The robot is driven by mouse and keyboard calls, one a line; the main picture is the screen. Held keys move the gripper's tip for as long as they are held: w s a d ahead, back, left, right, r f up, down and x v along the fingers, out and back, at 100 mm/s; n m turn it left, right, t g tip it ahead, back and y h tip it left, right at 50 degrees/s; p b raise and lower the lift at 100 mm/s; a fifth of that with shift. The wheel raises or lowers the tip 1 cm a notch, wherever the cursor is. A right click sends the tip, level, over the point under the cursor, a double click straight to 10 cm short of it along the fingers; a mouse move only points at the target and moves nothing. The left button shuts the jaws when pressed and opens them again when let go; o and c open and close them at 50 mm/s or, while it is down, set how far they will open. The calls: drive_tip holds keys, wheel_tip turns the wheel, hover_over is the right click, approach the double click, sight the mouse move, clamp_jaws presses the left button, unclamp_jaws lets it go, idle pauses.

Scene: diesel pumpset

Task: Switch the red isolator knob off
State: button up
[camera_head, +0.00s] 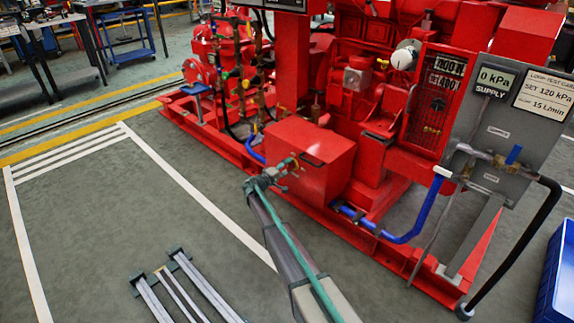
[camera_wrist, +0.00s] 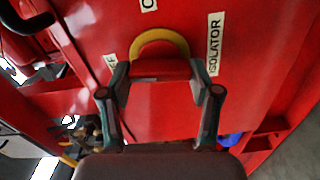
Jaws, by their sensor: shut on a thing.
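The red isolator knob (camera_wrist: 160,69) sits on the face of a red box, with a yellow ring (camera_wrist: 161,43) showing behind it in the wrist view. A white label reading "ISOLATOR" (camera_wrist: 215,45) is to its right, and a partly hidden label (camera_wrist: 109,70) is to its left. My gripper (camera_wrist: 162,82) has one finger on each side of the knob's grip and is shut on it. In the head view my gripper (camera_head: 276,174) is at the left face of the red box (camera_head: 310,165); the knob is too small to make out there.
Blue hoses (camera_head: 410,232) and a grey gauge panel (camera_head: 490,130) stand to the right. A blue crate (camera_head: 558,280) is at the right edge.

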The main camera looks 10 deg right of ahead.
drive_tip(key=shift+n+p, duration=0.3)
drive_tip(key=shift+n, duration=0.2)
drive_tip(key=o, duration=1.1)
drive_tip(key=shift+o, duration=0.2)
drive_tip(key=v, duration=1.2)
drive_tip(key=shift+s, duration=0.1)
